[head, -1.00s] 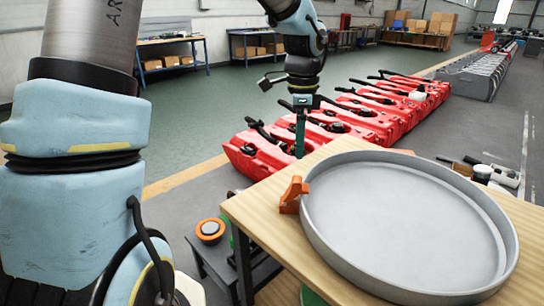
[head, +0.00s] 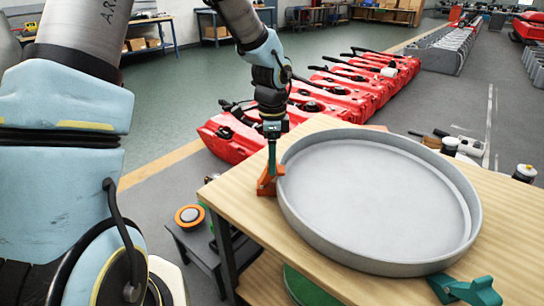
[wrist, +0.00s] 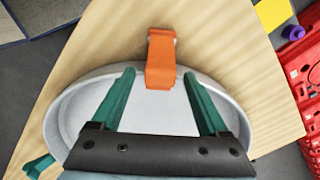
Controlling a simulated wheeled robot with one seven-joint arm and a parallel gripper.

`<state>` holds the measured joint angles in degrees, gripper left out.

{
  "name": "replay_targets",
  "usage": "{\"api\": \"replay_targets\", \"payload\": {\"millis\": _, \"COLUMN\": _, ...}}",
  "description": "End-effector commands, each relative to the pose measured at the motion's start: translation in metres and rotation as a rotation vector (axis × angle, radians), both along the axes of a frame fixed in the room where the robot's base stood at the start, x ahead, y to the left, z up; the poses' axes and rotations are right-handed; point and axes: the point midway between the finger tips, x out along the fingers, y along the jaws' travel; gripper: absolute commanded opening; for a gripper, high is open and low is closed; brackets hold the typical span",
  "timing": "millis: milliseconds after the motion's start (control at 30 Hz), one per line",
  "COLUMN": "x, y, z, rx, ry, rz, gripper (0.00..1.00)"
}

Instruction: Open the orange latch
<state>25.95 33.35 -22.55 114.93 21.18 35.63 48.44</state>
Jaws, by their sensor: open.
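The orange latch (head: 267,183) sits at the left rim of a round grey tank lid (head: 300,222) on a wooden table. In the wrist view the latch (wrist: 161,58) stands upright in the picture, crossing the lid's rim. My gripper (head: 272,172) is at the latch in the head view, its green fingers pointing down. In the wrist view my gripper (wrist: 158,75) is open, with one finger on each side of the latch's lower end and a gap on both sides. Nothing is held. A green latch (head: 466,290) is at the lid's near right rim.
The wooden table (head: 510,230) has bare top around the lid. Red tanks (head: 320,100) stand in a row behind. The floor at far left is open.

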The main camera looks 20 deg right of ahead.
Motion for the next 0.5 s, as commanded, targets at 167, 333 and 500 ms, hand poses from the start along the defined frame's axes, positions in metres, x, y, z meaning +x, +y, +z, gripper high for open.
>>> {"api": "replay_targets", "payload": {"millis": 167, "x": -0.0001, "y": 0.0001, "z": 0.0000, "rx": 0.000, "ry": 0.000, "rz": 0.000, "gripper": 0.76}}
{"api": "replay_targets", "payload": {"millis": 333, "x": -0.0001, "y": 0.0001, "z": 0.0002, "rx": 0.000, "ry": 0.000, "rz": 0.000, "gripper": 0.57}}
{"api": "replay_targets", "payload": {"millis": 500, "x": -0.0001, "y": 0.0001, "z": 0.0002, "rx": 0.000, "ry": 0.000, "rz": 0.000, "gripper": 0.38}}
